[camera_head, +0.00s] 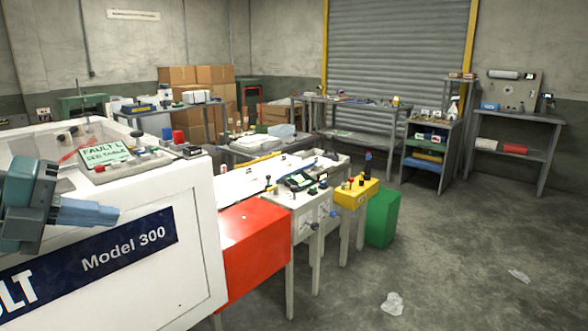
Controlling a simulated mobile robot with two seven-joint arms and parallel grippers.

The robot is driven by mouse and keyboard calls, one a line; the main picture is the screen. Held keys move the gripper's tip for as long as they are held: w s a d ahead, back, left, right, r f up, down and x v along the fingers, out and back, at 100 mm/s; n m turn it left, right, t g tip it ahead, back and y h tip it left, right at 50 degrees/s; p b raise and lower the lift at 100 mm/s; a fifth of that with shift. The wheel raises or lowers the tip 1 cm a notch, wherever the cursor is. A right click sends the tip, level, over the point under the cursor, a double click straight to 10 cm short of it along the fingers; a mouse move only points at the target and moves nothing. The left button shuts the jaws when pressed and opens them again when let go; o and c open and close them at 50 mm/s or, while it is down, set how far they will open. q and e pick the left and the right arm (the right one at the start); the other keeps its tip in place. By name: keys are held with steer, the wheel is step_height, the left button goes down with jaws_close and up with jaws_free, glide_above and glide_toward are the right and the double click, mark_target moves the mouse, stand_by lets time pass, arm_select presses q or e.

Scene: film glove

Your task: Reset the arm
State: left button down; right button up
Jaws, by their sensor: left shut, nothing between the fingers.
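My left gripper (88,212) comes in at the left edge, with blue-grey fingers shut and nothing between them. It is in front of the white machine (190,275) that carries a dark blue "Model 300" label (125,247). Only the end of the left arm shows; the rest is outside the picture. My right gripper is not in view.
On the machine's top lies a green "FAULT" sign (105,151). Beside the machine stand a red box (250,245), a yellow box (357,195) and a green bin (383,217). Workbenches (520,115) line the back. The concrete floor (470,250) at right is mostly open, with scraps (392,303).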

arm_select(q)
step_height(320, 180, down, 28)
steer(key=s+n+t+y+p, duration=0.2)
steer(key=n+t+y, duration=0.45)
steer(key=n, duration=1.35)
steer(key=s+d+f+n+g, duration=0.4)
steer(key=s+d+f+n, duration=0.3)
steer(key=s+d+f, duration=0.5)
step_height(320, 180, down, 2)
steer(key=shift+s+d+f+n, duration=0.15)
steer(key=shift+d+n, duration=0.15)
steer(key=shift+n, duration=0.1)
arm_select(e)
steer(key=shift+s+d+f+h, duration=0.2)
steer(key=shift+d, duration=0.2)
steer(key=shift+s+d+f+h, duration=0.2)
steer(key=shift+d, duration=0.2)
